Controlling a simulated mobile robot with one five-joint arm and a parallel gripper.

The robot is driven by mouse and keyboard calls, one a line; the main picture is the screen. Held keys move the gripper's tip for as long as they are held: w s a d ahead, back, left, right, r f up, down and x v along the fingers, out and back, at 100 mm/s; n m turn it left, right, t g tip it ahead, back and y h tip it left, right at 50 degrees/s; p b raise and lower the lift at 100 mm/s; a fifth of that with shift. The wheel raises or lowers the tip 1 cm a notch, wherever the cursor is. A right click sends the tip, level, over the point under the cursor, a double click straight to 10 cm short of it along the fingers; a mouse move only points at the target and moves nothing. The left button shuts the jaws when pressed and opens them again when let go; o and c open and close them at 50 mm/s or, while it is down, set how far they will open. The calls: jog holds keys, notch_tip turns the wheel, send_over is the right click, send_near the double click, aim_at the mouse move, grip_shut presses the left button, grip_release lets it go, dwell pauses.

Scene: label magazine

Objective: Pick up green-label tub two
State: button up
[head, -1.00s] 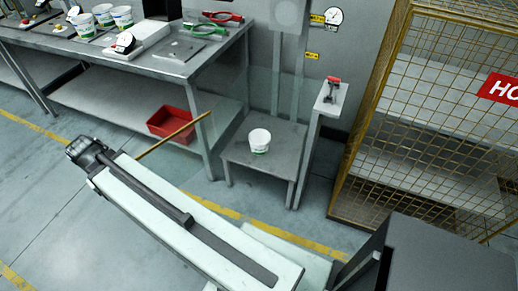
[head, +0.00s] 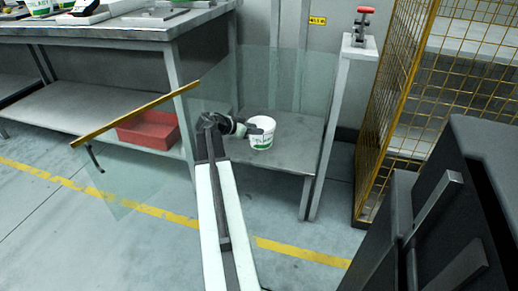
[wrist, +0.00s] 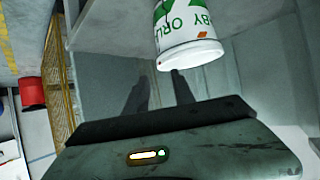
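A white tub with a green label (head: 262,132) stands upright on a small grey table (head: 290,150) behind a clear panel. In the wrist view the tub (wrist: 188,32) shows upside down at the top, with green print on its side; I cannot read a number on it. My gripper (head: 252,128) is beside the tub's left side in the head view, partly overlapping it. In the wrist view my gripper's two dark fingers (wrist: 160,92) are apart, with nothing seen between them. The tub lies just past the fingertips, toward the right one. I cannot tell whether they touch.
A clear panel with a yellow top edge (head: 135,113) stands by the small table. A post with a red-handled clamp (head: 362,25) and a yellow mesh cage (head: 395,120) are on the right. A workbench (head: 110,32) with a red bin (head: 150,130) below is on the left.

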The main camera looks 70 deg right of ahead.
jog(key=b, duration=0.4)
send_over(263, 142)
jog(key=s+d, duration=0.1)
jog(key=s, duration=0.1)
notch_tip(263, 142, down, 4)
jog(key=shift+w+r, duration=0.1)
jog(key=shift+r+p, duration=0.1)
jog(key=shift+p, duration=0.2)
grip_shut()
dwell(0.8)
